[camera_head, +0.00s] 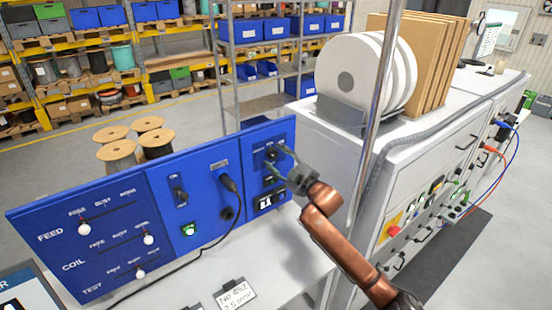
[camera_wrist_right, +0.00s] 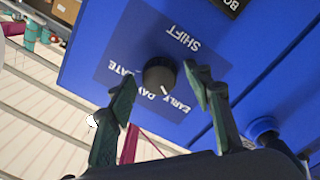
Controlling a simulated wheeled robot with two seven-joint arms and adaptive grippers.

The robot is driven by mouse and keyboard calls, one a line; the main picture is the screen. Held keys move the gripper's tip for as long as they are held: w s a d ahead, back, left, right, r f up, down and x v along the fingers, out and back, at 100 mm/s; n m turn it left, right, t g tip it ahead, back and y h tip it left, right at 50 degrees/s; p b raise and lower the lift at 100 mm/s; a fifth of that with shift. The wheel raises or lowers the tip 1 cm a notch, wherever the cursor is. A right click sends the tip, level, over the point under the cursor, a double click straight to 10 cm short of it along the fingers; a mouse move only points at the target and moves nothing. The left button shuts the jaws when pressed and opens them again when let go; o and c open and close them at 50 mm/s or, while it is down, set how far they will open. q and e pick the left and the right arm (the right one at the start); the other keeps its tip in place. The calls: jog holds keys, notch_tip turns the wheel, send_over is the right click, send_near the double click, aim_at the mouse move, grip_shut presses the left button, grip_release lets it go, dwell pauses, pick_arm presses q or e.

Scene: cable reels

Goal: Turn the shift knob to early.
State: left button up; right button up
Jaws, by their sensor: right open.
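The shift knob (camera_wrist_right: 159,75) is round and black with a white pointer line, on a blue panel. In the wrist view the labels LATE, DAY and EARLY lie around it, upside down. The pointer slants to lower right, toward the DAY and EARLY labels; I cannot tell exactly which. My right gripper (camera_wrist_right: 159,84) is open, with one finger on each side of the knob in that view. I cannot tell whether they touch it. In the head view the right gripper (camera_head: 291,166) is at the panel's right end, beside the knob (camera_head: 271,154). My left gripper is not in view.
The blue panel (camera_head: 60,210) carries FEED, COIL and TEST sliders, a green-lit button (camera_head: 190,230) and a plugged black cable (camera_head: 228,184). A metal pole (camera_head: 374,110) and a white cabinet (camera_head: 425,150) stand right of my right arm. Wooden reels (camera_head: 148,123) stand behind the panel.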

jog(key=shift+d, duration=0.1)
jog(key=v, duration=1.2)
